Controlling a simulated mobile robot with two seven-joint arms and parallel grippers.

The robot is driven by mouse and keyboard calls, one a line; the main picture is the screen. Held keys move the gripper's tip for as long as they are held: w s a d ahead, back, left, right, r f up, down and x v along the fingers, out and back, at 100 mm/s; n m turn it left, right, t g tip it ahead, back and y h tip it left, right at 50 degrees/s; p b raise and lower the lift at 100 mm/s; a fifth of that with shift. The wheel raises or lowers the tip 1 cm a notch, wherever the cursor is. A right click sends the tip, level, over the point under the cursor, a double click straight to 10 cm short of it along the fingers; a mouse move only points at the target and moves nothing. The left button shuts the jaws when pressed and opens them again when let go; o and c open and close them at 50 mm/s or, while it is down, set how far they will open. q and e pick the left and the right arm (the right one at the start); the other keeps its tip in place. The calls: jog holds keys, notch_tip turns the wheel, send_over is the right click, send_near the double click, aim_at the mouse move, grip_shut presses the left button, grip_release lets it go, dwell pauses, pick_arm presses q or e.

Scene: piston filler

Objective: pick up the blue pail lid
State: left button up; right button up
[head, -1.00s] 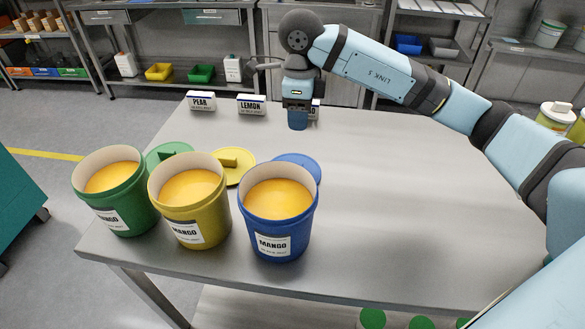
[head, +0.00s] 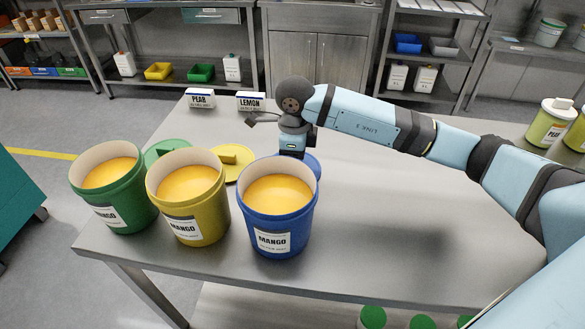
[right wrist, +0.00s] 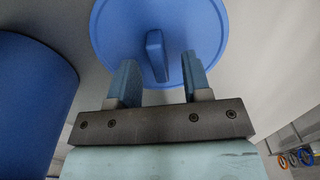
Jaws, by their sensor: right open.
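The blue pail lid (head: 313,165) lies on the table just behind the blue pail (head: 280,218), which hides part of it in the head view. In the right wrist view the round blue lid (right wrist: 205,30) shows with its upright bar handle (right wrist: 157,56). My right gripper (right wrist: 158,78) is open, its two fingers on either side of the handle's near end with gaps between. I cannot tell how deep the fingers are. In the head view the right wrist (head: 292,140) is above the lid and its fingertips are hidden. My left gripper is not in view.
A yellow pail (head: 190,208) and a green pail (head: 112,200), both filled with orange contents, stand left of the blue one. The yellow lid (head: 236,158) and green lid (head: 165,150) lie behind them. The table's right side is clear.

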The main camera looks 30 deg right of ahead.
jog(key=shift+f, duration=0.25)
grip_shut()
jog(key=shift+r, duration=0.15)
